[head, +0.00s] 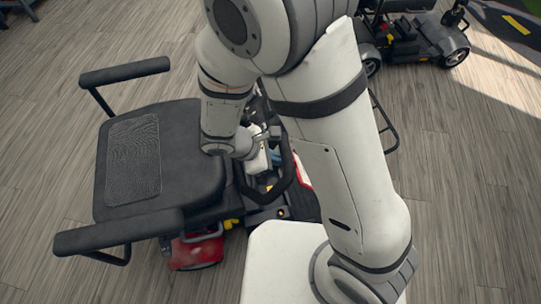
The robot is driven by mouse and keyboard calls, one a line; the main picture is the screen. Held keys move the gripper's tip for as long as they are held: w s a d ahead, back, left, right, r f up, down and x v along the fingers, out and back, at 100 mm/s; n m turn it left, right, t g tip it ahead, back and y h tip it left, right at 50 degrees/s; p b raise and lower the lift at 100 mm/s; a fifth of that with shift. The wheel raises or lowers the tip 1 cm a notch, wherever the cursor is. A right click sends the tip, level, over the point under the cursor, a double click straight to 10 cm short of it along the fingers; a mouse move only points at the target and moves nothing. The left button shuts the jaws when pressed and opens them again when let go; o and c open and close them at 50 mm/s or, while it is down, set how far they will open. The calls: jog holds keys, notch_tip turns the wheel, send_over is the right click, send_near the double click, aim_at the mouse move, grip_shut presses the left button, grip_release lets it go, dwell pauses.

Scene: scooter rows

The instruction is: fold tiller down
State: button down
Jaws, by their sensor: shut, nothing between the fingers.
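A red and black mobility scooter stands under my arm, its black seat (160,165) on the left. Its tiller shows as a dark curved bar (288,178) just right of the seat, low beside my arm. My gripper (268,152) is at the tiller, between the seat's right edge and the curved bar. It is shut with nothing held. Its fingers are small and partly hidden, so I cannot tell whether they touch the tiller. My arm hides the tiller's upper part and some of the scooter's front.
Two armrests (124,71) (118,232) stick out beside the seat. A red rear cover (196,250) shows below it. Another scooter (415,38) stands at the top right, with a dark object (510,22) by it. The wooden floor (470,190) is clear on the right.

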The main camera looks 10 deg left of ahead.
jog(key=p+v, duration=0.1)
jog(key=v, duration=0.6)
jog(key=shift+r, duration=0.3)
jog(key=shift+s+a, duration=0.1)
